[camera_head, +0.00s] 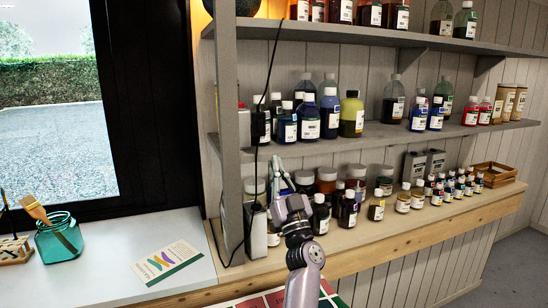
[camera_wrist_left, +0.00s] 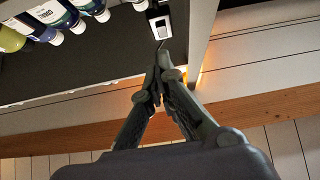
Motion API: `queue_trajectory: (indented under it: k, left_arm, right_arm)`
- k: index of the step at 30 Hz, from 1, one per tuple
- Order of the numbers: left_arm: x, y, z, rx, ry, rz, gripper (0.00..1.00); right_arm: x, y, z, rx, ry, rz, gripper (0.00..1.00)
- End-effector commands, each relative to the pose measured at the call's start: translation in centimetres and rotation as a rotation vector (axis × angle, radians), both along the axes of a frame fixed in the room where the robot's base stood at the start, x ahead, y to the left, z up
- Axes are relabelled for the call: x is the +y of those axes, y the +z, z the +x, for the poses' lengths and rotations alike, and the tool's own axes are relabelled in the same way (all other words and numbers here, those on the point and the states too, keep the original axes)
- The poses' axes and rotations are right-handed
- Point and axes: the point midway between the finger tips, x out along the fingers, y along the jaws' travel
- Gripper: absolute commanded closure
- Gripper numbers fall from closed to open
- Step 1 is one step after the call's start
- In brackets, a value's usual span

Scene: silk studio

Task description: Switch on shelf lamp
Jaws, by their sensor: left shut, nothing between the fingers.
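A black cord (camera_head: 268,75) hangs down the left end of the shelf unit. A small dark switch-like box (camera_head: 258,126) sits on it at the middle shelf's height. In the left wrist view a black box with a white face (camera_wrist_left: 158,24) lies just beyond my fingertips, with a small visible gap. My left gripper (camera_head: 277,162) points up below the middle shelf; its fingertips meet in the wrist view (camera_wrist_left: 162,62), shut and empty. The lamp is not clearly seen; a dark round thing (camera_head: 247,7) is cut off at the top. My right gripper is out of view.
Bottles crowd the middle shelf (camera_head: 400,134) and the lower shelf (camera_head: 400,225), close to my left gripper. The shelf post (camera_head: 229,120) stands left of the cord. A warm glow (camera_head: 203,18) lights the wall at upper left. A jar (camera_head: 58,240) with a brush stands left.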

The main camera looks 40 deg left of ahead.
Motion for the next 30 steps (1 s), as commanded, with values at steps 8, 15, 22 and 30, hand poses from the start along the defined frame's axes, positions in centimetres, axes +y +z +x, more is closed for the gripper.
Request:
queue_trajectory:
  k: [8, 15, 22, 30]
  left_arm:
    - [-1.6, -2.2, -0.8, -0.001, -0.001, 0.001, 1.00]
    - [-1.6, -2.2, -0.8, -0.002, -0.001, 0.001, 1.00]
    - [-1.6, -2.2, -0.8, -0.001, -0.001, 0.001, 1.00]
    - [-1.6, -2.2, -0.8, -0.001, -0.001, 0.001, 1.00]
  right_arm:
    - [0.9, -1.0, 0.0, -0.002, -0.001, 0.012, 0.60]
    - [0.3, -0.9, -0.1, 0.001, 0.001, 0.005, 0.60]
    - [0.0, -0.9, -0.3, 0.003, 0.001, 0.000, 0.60]
    - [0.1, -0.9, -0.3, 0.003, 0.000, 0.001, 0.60]
